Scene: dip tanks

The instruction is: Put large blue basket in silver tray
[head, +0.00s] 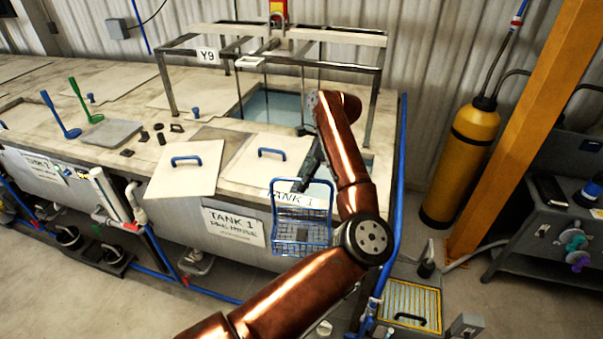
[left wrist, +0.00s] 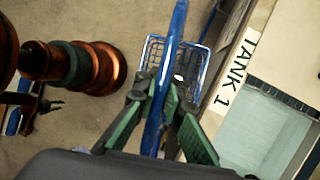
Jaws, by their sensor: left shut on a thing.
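The large blue wire basket (head: 303,232) hangs in front of the tank's front edge, beside the TANK 1 label. A small white thing shows in it in the left wrist view. My left gripper (head: 299,186) is shut on the basket's blue handle (left wrist: 154,128), whose bar runs between the green finger pads (left wrist: 160,112) in the left wrist view. The basket (left wrist: 155,58) shows beyond the fingers there. A flat grey tray-like plate (head: 112,133) lies on the tank top at left; I cannot tell whether it is the silver tray. My right gripper is not in view.
Open water (head: 268,107) shows under a metal frame (head: 166,85) marked Y9. Lids with blue handles (head: 187,172) lie on the tank top. A yellow-edged tray with a black handle (head: 411,321) stands low at right. A yellow cylinder (head: 462,165) stands near an orange post (head: 530,120).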

